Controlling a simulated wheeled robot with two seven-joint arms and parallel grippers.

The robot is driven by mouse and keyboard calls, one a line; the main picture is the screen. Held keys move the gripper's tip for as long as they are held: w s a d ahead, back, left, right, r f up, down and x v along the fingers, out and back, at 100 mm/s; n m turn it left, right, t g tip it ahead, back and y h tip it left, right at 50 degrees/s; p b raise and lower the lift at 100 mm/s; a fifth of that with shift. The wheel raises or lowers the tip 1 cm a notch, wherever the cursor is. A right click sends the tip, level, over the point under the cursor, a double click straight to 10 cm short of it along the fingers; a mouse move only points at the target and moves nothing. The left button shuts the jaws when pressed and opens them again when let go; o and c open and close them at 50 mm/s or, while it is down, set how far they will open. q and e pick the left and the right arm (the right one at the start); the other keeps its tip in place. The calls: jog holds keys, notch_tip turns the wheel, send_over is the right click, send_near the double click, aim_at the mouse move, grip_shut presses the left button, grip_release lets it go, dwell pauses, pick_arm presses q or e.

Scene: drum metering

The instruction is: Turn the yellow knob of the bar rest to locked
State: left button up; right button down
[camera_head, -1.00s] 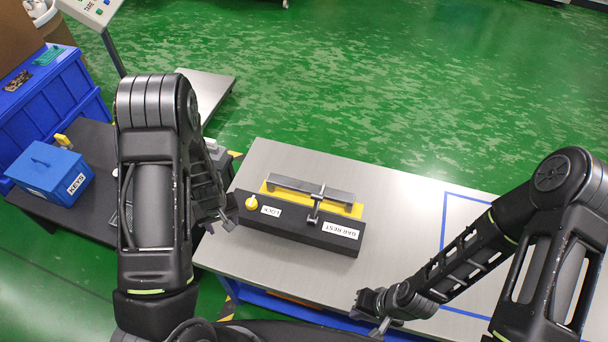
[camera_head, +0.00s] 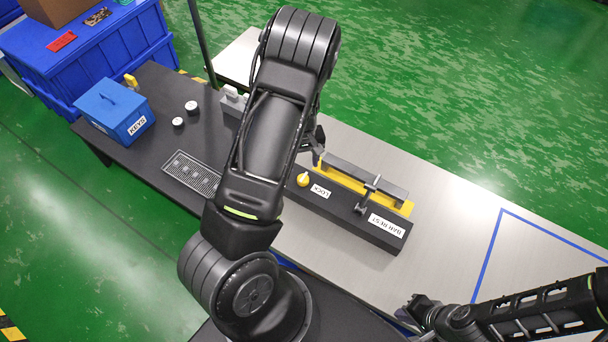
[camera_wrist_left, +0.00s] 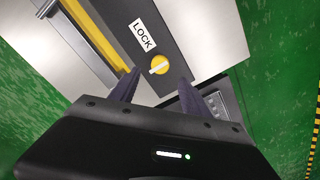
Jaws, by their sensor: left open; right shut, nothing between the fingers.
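The bar rest (camera_head: 352,219) is a dark block with a yellow strip and a grey bar held across it, on the grey table. Its yellow knob (camera_head: 303,180) sits at the left end, beside the LOCK label (camera_head: 320,191). In the left wrist view the knob (camera_wrist_left: 159,64) has a pale pointer line and lies beyond the fingertips, between their lines. My left gripper (camera_wrist_left: 157,82) is open and empty; in the head view the arm hides most of it. My right gripper (camera_head: 417,306) is shut and empty near the table's front edge, away from the bar rest.
A dark table (camera_head: 150,88) at the left holds a blue KEYS box (camera_head: 116,112), two small round white-topped pieces and a dark grille (camera_head: 192,174). A blue crate (camera_head: 88,50) stands behind it. The grey table's right part, with a blue outline (camera_head: 488,252), is clear.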

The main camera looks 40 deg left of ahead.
aim_at(303, 178)
pick_arm(q)
jog(key=shift+f+p, duration=0.35)
jog(key=shift+f, duration=3.55)
jog(key=shift+c, duration=0.2)
grip_shut()
